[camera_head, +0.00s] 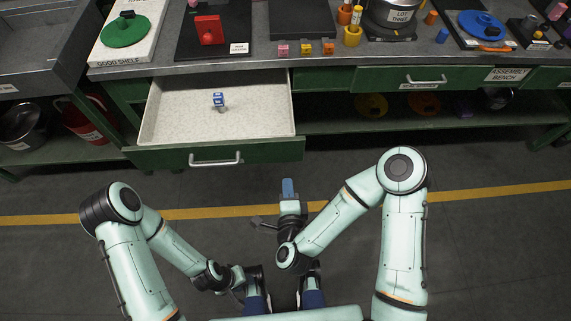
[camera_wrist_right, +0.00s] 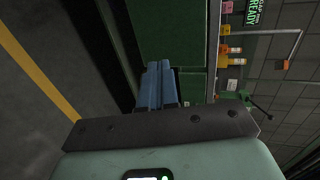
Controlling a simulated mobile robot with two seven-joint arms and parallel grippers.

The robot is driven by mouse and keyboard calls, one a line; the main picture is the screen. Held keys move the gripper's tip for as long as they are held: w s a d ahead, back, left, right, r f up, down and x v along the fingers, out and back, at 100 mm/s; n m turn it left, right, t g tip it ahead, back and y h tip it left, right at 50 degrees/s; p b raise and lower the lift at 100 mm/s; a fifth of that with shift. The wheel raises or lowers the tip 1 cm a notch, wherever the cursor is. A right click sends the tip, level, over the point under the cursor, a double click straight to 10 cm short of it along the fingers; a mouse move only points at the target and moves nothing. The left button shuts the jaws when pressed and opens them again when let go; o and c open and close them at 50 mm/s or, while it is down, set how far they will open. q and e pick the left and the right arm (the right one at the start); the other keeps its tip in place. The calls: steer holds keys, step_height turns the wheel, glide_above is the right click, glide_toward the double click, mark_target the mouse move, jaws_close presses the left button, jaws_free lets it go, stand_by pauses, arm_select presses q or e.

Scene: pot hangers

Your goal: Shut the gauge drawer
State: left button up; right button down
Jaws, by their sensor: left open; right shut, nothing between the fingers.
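The open drawer (camera_head: 190,128) is pulled well out from under the bench at the left. Its green front (camera_head: 265,151) has a pale bar handle (camera_head: 215,160). A small blue-and-white item (camera_head: 218,100) is in it. My right gripper (camera_head: 288,187) is shut and empty, pointing at the bench, in front of the drawer front's right end and apart from it. In the right wrist view its blue fingers (camera_wrist_right: 160,85) point towards a green panel (camera_wrist_right: 165,35); whether they touch it is unclear. My left gripper (camera_head: 241,279) is open, low near my body, its fingertips hard to make out.
The bench top (camera_head: 250,67) holds small coloured blocks (camera_head: 305,49), a pot (camera_head: 388,18) and trays. A shut drawer (camera_head: 440,78) is to the right. A lower shelf (camera_head: 420,118) holds several items. The floor (camera_head: 480,230) before the bench is clear.

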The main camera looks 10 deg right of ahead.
mark_target(285, 153)
arm_select(q)
steer(key=shift+w+f, duration=0.25)
steer(key=shift+f, duration=0.25)
arm_select(e)
steer(key=x, duration=0.6)
steer(key=r+x, duration=0.1)
steer(key=x, duration=0.2)
steer(key=shift+w+f, duration=0.1)
steer(key=shift+w, duration=0.35)
